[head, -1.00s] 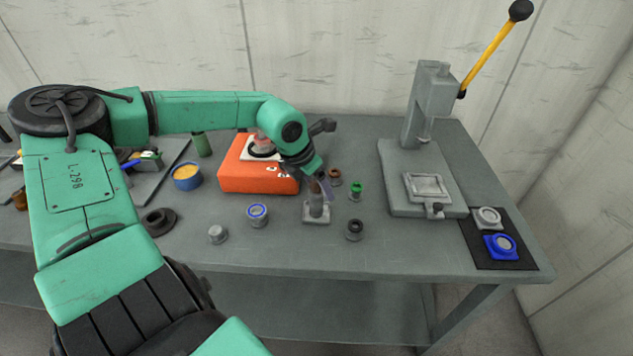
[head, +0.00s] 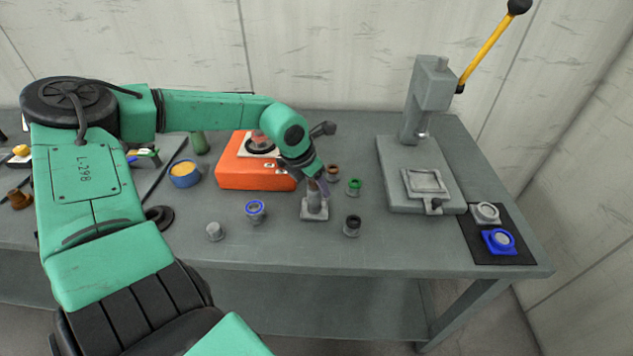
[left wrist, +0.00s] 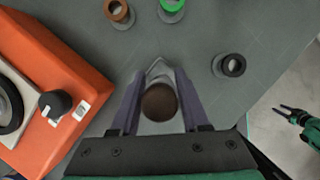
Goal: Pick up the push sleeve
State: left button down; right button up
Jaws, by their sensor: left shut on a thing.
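The push sleeve appears to be the grey upright cylinder (head: 315,202) on a square base plate at the middle of the table. In the left wrist view its round brown top (left wrist: 160,102) shows between the fingers. My left gripper (head: 319,186) points down over it and is shut on its upper part, one finger on each side. The base plate (left wrist: 158,72) shows behind the fingers and seems to rest on the table. My right gripper (left wrist: 283,113) shows small at the right edge of the left wrist view, away from the table, its prongs apart.
An orange device (head: 255,175) stands close left of the gripper. Ringed parts in brown (head: 332,172), green (head: 354,187), black (head: 352,226) and blue (head: 255,211) stand around. A grey press (head: 428,100) with a yellow lever is at right.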

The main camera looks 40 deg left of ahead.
pick_arm(q)
notch_tip(320, 180, up, 20)
jog(key=b, duration=0.2)
dwell(0.9)
